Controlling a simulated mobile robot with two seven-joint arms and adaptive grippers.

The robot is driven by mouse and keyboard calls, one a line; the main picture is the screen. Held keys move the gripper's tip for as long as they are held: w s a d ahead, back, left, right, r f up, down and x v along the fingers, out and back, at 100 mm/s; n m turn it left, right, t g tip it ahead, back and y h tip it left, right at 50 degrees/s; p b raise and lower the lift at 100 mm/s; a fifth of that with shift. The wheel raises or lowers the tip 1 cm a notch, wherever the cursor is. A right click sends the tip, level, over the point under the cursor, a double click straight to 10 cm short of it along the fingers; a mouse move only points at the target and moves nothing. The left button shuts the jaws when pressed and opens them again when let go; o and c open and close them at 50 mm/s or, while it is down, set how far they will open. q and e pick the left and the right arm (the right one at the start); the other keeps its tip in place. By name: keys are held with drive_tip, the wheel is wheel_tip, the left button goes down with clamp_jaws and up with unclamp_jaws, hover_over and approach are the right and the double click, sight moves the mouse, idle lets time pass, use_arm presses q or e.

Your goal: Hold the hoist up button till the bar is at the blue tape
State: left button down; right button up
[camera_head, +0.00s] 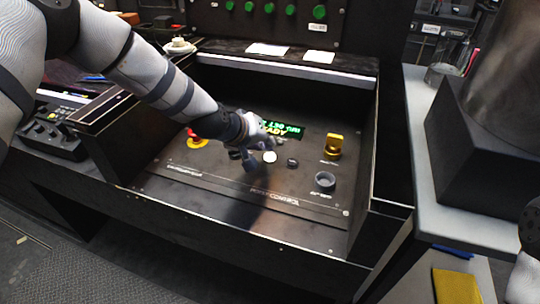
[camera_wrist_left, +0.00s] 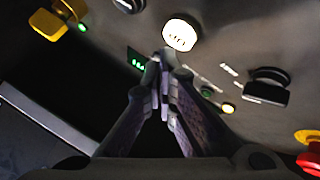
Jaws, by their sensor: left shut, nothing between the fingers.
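The control panel (camera_head: 230,205) lies in a black console. A white round button (camera_head: 269,157) is near its middle; it also shows in the left wrist view (camera_wrist_left: 181,32) with small lettering I cannot read. My left gripper (camera_head: 250,166) is shut and empty over the panel, beside the white button in the picture; in the left wrist view its fingertips (camera_wrist_left: 160,60) appear just below that button. I cannot tell if they touch anything. I cannot read which control is hoist up. I cannot make out a bar or blue tape. My right gripper is out of view.
A black knob (camera_wrist_left: 268,88) shows in the wrist view. Raised console walls flank the panel.

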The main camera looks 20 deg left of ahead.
sight(267, 155)
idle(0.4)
use_arm(q)
drive_tip(key=shift+f, duration=0.45)
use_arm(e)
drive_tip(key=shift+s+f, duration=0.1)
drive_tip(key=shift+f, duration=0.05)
use_arm(q)
drive_tip(key=shift+s+f, duration=0.1)
drive_tip(key=shift+f, duration=0.35)
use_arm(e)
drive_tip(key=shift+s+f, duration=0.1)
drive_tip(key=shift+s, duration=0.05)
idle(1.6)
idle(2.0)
use_arm(q)
drive_tip(key=shift+r, duration=0.9)
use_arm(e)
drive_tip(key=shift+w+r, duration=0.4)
use_arm(q)
drive_tip(key=shift+r, duration=0.1)
